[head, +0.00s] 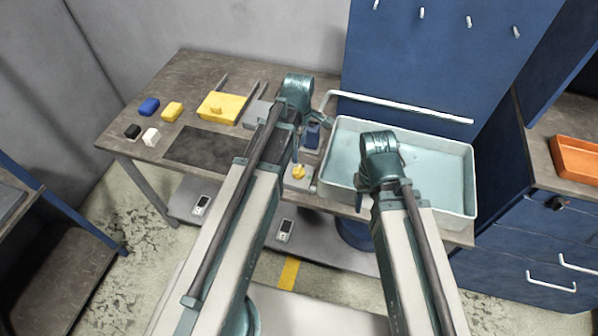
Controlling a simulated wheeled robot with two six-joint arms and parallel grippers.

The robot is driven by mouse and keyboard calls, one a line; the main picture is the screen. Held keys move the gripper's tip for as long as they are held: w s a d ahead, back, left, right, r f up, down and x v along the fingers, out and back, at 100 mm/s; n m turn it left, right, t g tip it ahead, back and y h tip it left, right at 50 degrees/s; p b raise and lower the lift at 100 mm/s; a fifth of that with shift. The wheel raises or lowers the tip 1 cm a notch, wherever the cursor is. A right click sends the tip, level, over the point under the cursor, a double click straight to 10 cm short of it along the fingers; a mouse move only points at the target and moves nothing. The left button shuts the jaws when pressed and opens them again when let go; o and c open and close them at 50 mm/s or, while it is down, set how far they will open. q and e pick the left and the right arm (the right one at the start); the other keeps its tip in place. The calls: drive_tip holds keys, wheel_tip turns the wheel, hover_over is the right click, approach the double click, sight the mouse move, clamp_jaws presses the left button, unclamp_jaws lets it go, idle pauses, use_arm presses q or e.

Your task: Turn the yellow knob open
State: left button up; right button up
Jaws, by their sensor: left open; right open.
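A small yellow knob (299,172) sits on a light grey plate near the front edge of the workbench, just left of the sink tray. My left gripper (311,128) is open above the bench, beyond the knob and apart from it, close to a small blue object (312,138). My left arm partly covers the area to the knob's left. My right gripper (384,187) is open over the front left part of the tray, right of the knob. The knob's exact angle is too small to tell.
The pale tray (464,180) with a light rail behind it fills the bench's right side. A yellow box (232,106), a dark mat (193,148) and several small blocks lie on the left. A blue panel (430,65) rises behind. An orange tray (578,152) stands far right.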

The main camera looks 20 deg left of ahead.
sight(299, 169)
use_arm(q)
wheel_tip(299, 169, down, 11)
drive_tip(key=b, duration=1)
drive_tip(key=shift+f, duration=0.15)
clamp_jaws()
